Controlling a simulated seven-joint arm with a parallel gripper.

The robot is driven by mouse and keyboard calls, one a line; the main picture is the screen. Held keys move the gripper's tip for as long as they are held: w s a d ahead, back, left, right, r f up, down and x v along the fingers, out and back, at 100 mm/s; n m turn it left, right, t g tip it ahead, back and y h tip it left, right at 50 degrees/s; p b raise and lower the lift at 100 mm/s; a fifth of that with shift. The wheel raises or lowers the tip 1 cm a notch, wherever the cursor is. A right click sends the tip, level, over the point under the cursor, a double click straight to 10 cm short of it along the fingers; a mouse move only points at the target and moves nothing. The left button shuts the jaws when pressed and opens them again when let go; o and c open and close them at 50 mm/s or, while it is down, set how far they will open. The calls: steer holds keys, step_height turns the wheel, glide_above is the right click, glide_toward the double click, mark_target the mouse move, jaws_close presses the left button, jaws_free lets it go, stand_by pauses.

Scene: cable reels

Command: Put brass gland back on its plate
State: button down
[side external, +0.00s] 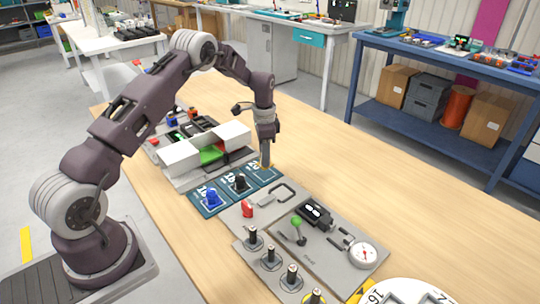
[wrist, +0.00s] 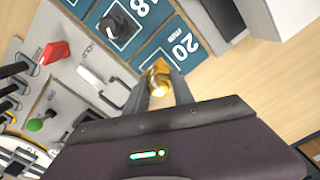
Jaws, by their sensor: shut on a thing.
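My gripper (wrist: 160,82) is shut on the brass gland (wrist: 158,78), which shows gold between the two fingertips in the wrist view. In the side view my gripper (side external: 265,161) points down over the far end of the row of blue plates, at the plate marked 20 (side external: 261,177). That plate also shows in the wrist view (wrist: 184,46), bare where visible, just beyond the gland. I cannot tell whether the gland touches the plate; it is too small to make out clearly in the side view.
The neighbouring plates hold a black gland (side external: 240,183) and a blue gland (side external: 211,197). A grey panel with a handle (side external: 282,194), red switch (side external: 247,208), green-topped lever (side external: 297,222) and gauge (side external: 362,254) lies nearby. White blocks (side external: 180,158) stand behind. The table to the right is clear.

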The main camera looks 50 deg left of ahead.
steer(key=shift+f, duration=1.55)
steer(key=shift+f, duration=0.15)
steer(key=shift+f, duration=0.15)
steer(key=c, duration=1)
jaws_free()
